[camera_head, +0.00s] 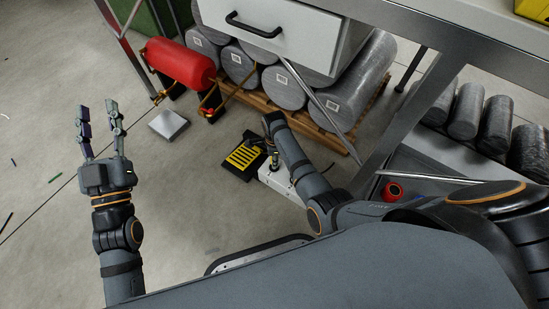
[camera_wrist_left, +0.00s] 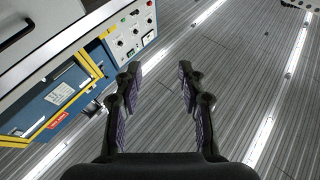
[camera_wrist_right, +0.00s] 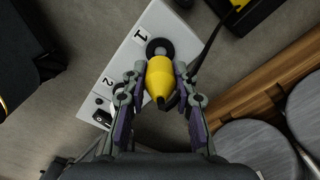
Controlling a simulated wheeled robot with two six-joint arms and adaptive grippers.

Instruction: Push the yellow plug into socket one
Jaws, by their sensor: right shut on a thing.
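The yellow plug (camera_wrist_right: 160,78) is between the fingers of my right gripper (camera_wrist_right: 160,70), which is shut on it. The plug overlaps the lower edge of the dark round socket one (camera_wrist_right: 160,47), beside the printed 1 on the white socket box (camera_wrist_right: 142,35). I cannot tell whether it touches or enters the socket. Socket two, by the printed 2, is mostly hidden by a finger. In the head view the socket box (camera_head: 272,178) lies on the floor below my right gripper, which the arm largely hides. My left gripper (camera_head: 97,104) is open and empty, off to the left.
A black and yellow striped thing (camera_head: 243,157) lies beside the socket box. A wooden pallet (camera_head: 325,135) with wrapped rolls, a red cylinder (camera_head: 180,62) and a steel table frame (camera_head: 405,110) stand close by. Open floor lies around my left gripper.

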